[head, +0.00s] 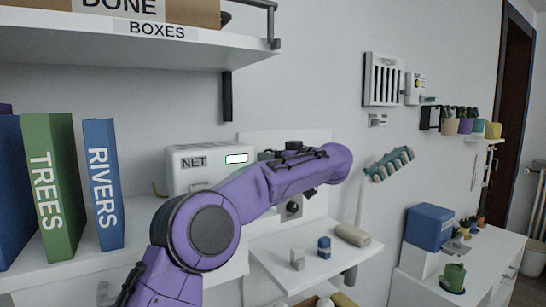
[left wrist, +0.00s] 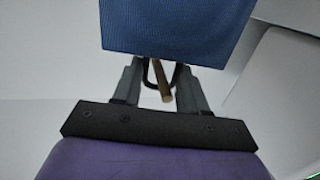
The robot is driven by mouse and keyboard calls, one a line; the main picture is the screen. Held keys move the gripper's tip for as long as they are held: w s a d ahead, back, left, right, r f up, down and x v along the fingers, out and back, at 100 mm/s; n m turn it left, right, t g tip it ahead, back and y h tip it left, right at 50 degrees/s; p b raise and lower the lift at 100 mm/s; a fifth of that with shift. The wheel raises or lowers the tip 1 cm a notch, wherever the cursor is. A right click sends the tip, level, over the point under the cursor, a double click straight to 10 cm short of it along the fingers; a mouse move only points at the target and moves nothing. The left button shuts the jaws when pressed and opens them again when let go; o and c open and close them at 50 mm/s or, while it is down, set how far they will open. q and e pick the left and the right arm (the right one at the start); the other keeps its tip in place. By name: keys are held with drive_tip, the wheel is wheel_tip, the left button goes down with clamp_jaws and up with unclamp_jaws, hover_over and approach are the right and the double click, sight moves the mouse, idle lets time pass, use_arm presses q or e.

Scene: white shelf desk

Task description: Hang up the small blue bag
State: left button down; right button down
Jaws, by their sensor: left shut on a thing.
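In the left wrist view, my left gripper (left wrist: 158,75) is shut on the small blue bag (left wrist: 175,30). The bag's plain blue cloth fills the top middle, just beyond the fingertips. A thin dark loop and a short tan rod (left wrist: 161,84) show between the fingers; I cannot tell whether the loop is the bag's handle. In the head view, my purple left arm reaches across the middle toward the wall. I cannot make out the left fingers or the bag there. No hook for the bag can be made out clearly. My right gripper is not in view.
The white NET box (head: 195,162) stands behind my left arm. The blue RIVERS book (head: 104,190) is left of it. A low white shelf (head: 270,250) holds small blocks.

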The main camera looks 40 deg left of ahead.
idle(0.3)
use_arm(q)
drive_tip(key=c, duration=0.5)
unclamp_jaws()
drive_tip(key=d+b, duration=0.1)
drive_tip(key=d, duration=0.2)
drive_tip(key=d+b, duration=0.1)
drive_tip(key=d, duration=0.3)
drive_tip(key=d+b, duration=0.1)
drive_tip(key=d, duration=0.2)
drive_tip(key=shift+s+d+r, duration=0.25)
drive_tip(key=shift+s+r, duration=0.05)
drive_tip(key=shift+w, duration=0.1)
